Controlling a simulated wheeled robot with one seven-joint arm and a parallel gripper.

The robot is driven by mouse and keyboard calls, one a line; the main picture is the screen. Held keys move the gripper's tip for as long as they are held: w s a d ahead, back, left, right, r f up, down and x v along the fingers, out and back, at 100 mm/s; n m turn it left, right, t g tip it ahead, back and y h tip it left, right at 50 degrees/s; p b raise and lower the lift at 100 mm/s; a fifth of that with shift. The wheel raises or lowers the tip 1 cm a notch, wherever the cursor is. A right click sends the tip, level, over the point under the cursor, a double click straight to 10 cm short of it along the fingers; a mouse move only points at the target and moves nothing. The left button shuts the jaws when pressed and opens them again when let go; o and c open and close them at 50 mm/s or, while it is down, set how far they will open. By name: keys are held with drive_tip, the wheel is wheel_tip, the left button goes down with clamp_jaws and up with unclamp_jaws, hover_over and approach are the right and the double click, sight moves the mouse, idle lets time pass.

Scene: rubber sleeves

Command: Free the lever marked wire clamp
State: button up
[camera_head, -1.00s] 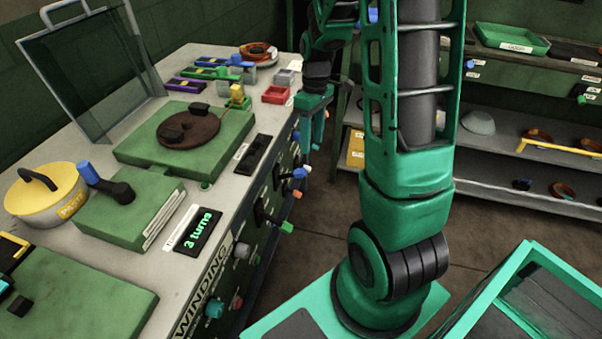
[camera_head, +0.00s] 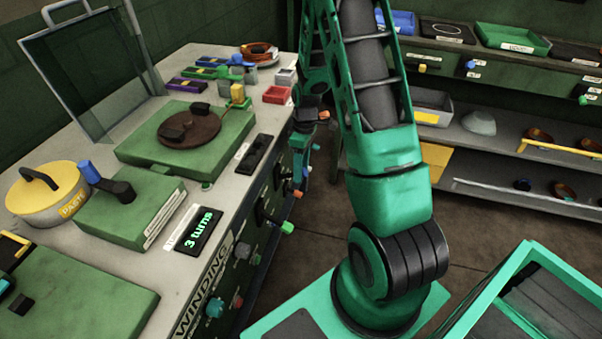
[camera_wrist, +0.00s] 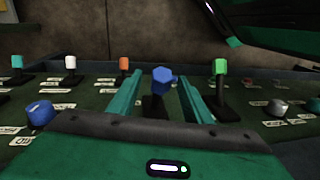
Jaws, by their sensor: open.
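In the wrist view a row of levers with coloured caps stands on the green panel. A blue-capped lever (camera_wrist: 163,80) stands upright between the two teal fingers of my gripper (camera_wrist: 160,97), with a gap on each side. My gripper is open and holds nothing. A green-capped lever (camera_wrist: 220,68) is just right of the fingers; an orange-capped lever (camera_wrist: 124,65) and a white-capped lever (camera_wrist: 70,64) are to the left. The small labels are too blurred to read, so I cannot tell which is marked wire clamp. In the head view my gripper is small and partly hidden at the bench front.
A blue knob (camera_wrist: 40,114) and a grey knob (camera_wrist: 277,107) flank the levers closely. In the head view the winding bench (camera_head: 225,270) carries a "3 turns" display (camera_head: 198,232) and a yellow paste pot (camera_head: 47,195). Shelves (camera_head: 490,155) stand behind my arm; floor lies between.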

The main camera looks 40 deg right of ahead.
drive_tip(key=shift+a+f, duration=0.15)
drive_tip(key=shift+f, duration=0.95)
